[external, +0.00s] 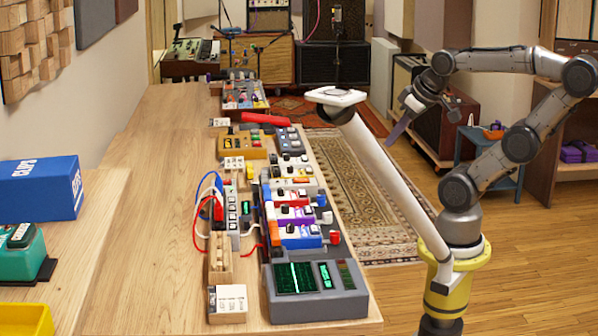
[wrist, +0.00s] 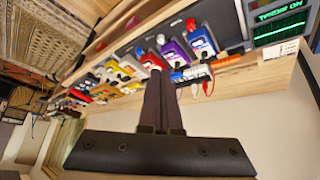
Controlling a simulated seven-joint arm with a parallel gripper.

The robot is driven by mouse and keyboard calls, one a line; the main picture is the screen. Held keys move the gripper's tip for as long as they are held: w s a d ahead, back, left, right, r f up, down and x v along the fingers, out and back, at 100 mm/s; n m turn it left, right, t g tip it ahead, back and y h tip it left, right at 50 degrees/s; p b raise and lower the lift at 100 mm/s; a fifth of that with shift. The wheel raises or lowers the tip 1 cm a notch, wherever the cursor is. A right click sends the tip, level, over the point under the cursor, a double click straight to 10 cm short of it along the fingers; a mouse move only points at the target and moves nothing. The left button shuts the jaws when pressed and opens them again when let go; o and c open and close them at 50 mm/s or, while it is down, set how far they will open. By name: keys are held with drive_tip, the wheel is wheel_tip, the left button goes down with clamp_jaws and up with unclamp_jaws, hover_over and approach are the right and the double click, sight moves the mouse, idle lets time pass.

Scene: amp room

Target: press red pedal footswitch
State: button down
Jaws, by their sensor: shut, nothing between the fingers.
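A red pedal (wrist: 151,60) shows in the wrist view, in the row beside a purple pedal (wrist: 172,52). The finger tips partly overlap it in that picture, and its footswitch is too small to make out clearly. My gripper (external: 394,136) is shut and empty, in the air to the right of the table, apart from the pedals. Its closed dark fingers (wrist: 160,88) also show in the wrist view.
A grey rack unit with green displays (external: 316,292) stands at the row's near end. A power strip with red and blue cables (external: 232,210) lies left of the pedals. A white-topped slanted post (external: 378,165) stands between my arm and the table. Bare wood (external: 160,200) lies left.

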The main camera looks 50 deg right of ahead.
drive_tip(key=w+d+r+n+t, duration=0.1)
drive_tip(key=w+r+n+t, duration=0.3)
drive_tip(key=w, duration=0.5)
drive_tip(key=n+g, duration=0.1)
drive_tip(key=n, duration=0.3)
hover_over(306, 193)
wheel_tip(306, 193, down, 14)
drive_tip(key=shift+s, duration=0.1)
drive_tip(key=shift+f, duration=4.35)
drive_tip(key=shift+f, duration=0.1)
drive_tip(key=shift+f, duration=0.35)
